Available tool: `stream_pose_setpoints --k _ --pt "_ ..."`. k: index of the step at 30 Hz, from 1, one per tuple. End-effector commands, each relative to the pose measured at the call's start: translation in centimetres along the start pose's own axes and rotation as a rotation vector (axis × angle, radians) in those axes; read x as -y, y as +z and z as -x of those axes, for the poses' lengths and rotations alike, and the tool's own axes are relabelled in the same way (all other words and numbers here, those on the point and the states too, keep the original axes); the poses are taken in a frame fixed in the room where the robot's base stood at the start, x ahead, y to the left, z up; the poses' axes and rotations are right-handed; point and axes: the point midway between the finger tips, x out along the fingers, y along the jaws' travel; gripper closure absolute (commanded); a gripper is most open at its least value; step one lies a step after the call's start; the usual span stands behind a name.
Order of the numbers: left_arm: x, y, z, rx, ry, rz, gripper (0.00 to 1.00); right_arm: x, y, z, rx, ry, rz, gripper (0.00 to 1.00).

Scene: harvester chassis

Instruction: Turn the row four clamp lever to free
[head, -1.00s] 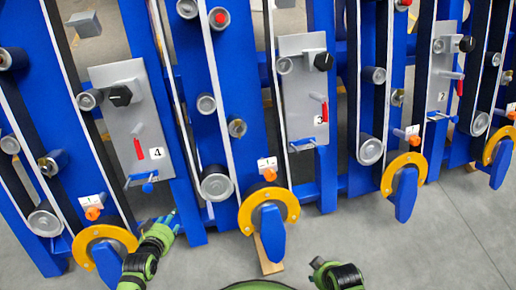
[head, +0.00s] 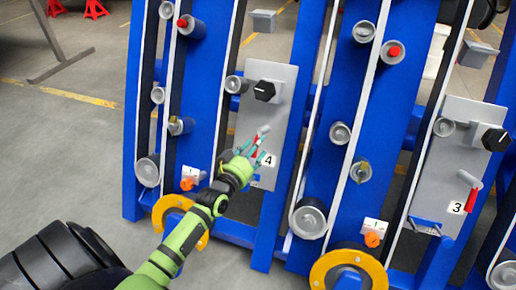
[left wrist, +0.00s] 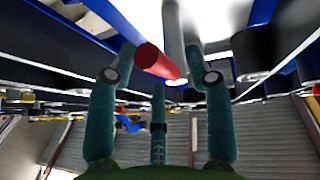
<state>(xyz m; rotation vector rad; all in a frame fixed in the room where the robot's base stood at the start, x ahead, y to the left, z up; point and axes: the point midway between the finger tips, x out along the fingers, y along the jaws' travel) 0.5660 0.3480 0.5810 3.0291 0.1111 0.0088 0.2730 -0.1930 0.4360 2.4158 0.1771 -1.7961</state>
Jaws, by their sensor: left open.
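The row four plate (head: 275,108) is grey, with a black knob (head: 264,90) near its top and a white label "4" (head: 268,186) low down. Its clamp lever has a red handle (head: 255,146) hanging below a grey pivot, partly hidden by my left gripper (head: 256,152). My left gripper is open at the lever. In the left wrist view the red handle (left wrist: 154,61) points in between the spread teal fingers (left wrist: 160,58), nearer the left one; I cannot tell whether it touches. My right gripper is out of view.
The row three plate (head: 452,150) with its own red lever (head: 473,200) stands to the right. Blue beams, grey rollers and yellow rings (head: 345,262) surround the plates. Open grey floor (head: 75,140) lies to the left.

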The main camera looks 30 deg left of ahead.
Motion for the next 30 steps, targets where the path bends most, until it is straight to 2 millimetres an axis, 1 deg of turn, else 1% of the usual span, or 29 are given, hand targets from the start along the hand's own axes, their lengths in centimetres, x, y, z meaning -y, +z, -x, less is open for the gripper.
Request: stream_pose_setpoints --k 1,4,13,14,15,17,27,28,30 --pt "0.0 0.2 -0.6 0.000 0.000 0.000 0.49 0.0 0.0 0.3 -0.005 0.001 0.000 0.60" --pt "0.0 0.1 -1.2 0.001 0.000 0.001 0.49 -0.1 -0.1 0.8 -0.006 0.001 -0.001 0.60" --pt "0.0 0.1 -1.5 0.002 0.000 0.000 0.49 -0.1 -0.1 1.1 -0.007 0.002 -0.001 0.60" --pt "0.0 0.1 -1.5 0.002 0.000 0.000 0.61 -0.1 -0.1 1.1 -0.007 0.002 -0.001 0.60" --pt "0.0 0.1 -1.5 0.002 0.000 0.000 0.77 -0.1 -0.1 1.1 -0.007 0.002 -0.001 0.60" --pt "0.0 0.1 -1.5 0.002 0.000 0.000 1.00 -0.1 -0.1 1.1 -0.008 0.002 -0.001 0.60" --pt "-0.1 0.0 -1.5 0.000 -0.008 0.013 1.00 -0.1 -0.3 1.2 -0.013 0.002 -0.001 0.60" --pt "-0.1 0.0 -1.5 -0.001 -0.011 0.019 1.00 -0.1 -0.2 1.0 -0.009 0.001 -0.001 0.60" --pt "-0.2 -0.1 -1.5 -0.005 -0.021 0.037 1.00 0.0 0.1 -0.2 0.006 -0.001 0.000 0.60"
